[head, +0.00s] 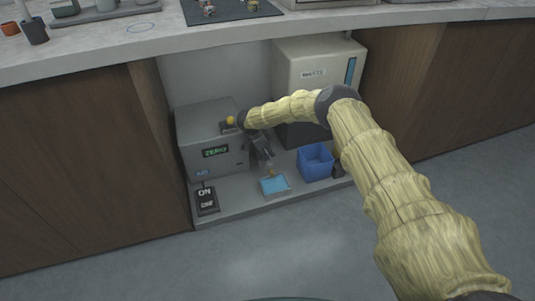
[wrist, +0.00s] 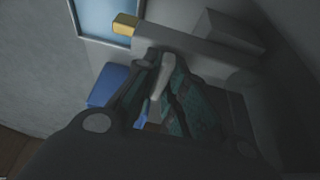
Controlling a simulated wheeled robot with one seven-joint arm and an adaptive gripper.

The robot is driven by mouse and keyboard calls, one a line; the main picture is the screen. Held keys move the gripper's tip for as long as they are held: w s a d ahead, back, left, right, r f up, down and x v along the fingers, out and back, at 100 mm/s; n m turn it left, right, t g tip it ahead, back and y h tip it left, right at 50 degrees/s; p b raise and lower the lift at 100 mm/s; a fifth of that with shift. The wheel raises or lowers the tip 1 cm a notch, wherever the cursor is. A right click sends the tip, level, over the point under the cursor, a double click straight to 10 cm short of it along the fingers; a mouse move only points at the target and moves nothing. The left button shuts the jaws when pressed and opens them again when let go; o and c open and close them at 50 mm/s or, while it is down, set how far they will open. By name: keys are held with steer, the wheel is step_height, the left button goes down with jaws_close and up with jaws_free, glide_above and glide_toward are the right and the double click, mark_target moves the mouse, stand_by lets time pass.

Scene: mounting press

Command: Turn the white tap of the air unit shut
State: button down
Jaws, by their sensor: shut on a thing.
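The air unit appears to be the grey box (head: 212,140) with a green display reading "ZERO", under the counter. My gripper (head: 264,152) is at its right side in the head view, pointing down. In the wrist view my gripper (wrist: 160,105) has its dark fingers closed around a pale, upright lever, the white tap (wrist: 167,68). The tap's lower end is hidden between the fingers. A grey bar (wrist: 190,42) with a yellow end (wrist: 125,23) runs just beyond the tap. In the head view the tap is hidden by my gripper, so its angle is unclear there.
A light-blue tray (head: 283,181) lies on the shelf below my gripper. A blue bin (head: 315,165) stands to its right. A black ON/OFF switch (head: 206,201) is at the front left. A pale cabinet (head: 300,62) stands behind, and the counter edge (head: 120,60) overhangs.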

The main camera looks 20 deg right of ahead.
steer(key=c, duration=1.5)
jaws_free()
steer(key=v, duration=1.2)
steer(key=shift+d, duration=0.1)
